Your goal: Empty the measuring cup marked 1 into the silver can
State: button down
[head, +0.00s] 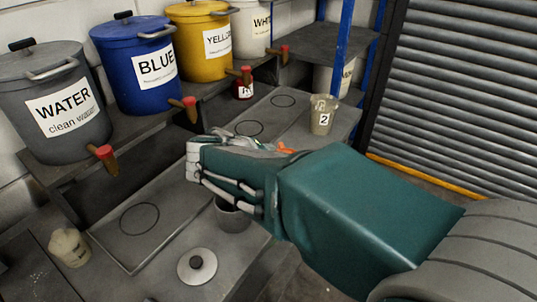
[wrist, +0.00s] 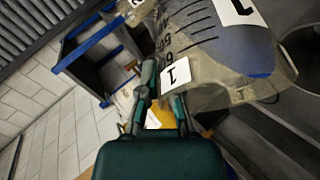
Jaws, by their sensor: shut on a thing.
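The measuring cup marked 1 (wrist: 212,80) is close up in the wrist view, clear and tilted, with a blue patch near its rim. My gripper (wrist: 164,97) is shut on the cup's handle side. In the head view my gripper (head: 215,170) is over the work surface and hides most of the cup. An open grey metal can (head: 233,218), which looks like the silver can, stands just below my gripper and is partly covered by it. I cannot tell whether anything is flowing from the cup.
A round silver lid (head: 197,267) lies left of the can. A cup marked 2 (head: 321,116) stands further back, and another cup (head: 70,248) at lower left. The WATER (head: 58,120), BLUE (head: 140,80) and YELLOW (head: 212,55) tanks with red-handled taps line the shelf.

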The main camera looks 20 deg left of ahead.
dwell(0.5)
jog(key=shift+s+a+t+h, duration=0.25)
jog(key=shift+t+h, duration=0.05)
jog(key=shift+t, duration=0.2)
jog(key=shift+f, duration=0.1)
dwell(0.8)
jog(key=shift+s+a+f+n+t, duration=0.1)
jog(key=shift+s+a+n+t, duration=0.2)
jog(key=shift+n+t, duration=0.1)
jog(key=shift+h, duration=0.3)
dwell(1.5)
jog(key=shift+s+a+f+t, duration=0.1)
jog(key=shift+s+t, duration=0.05)
jog(key=shift+t, duration=0.15)
jog(key=shift+s+a, duration=0.15)
jog(key=shift+t, duration=0.3)
dwell(0.8)
jog(key=shift+s+a+n+t+h, duration=0.3)
jog(key=shift+t+h, duration=0.1)
jog(key=shift+h, duration=0.1)
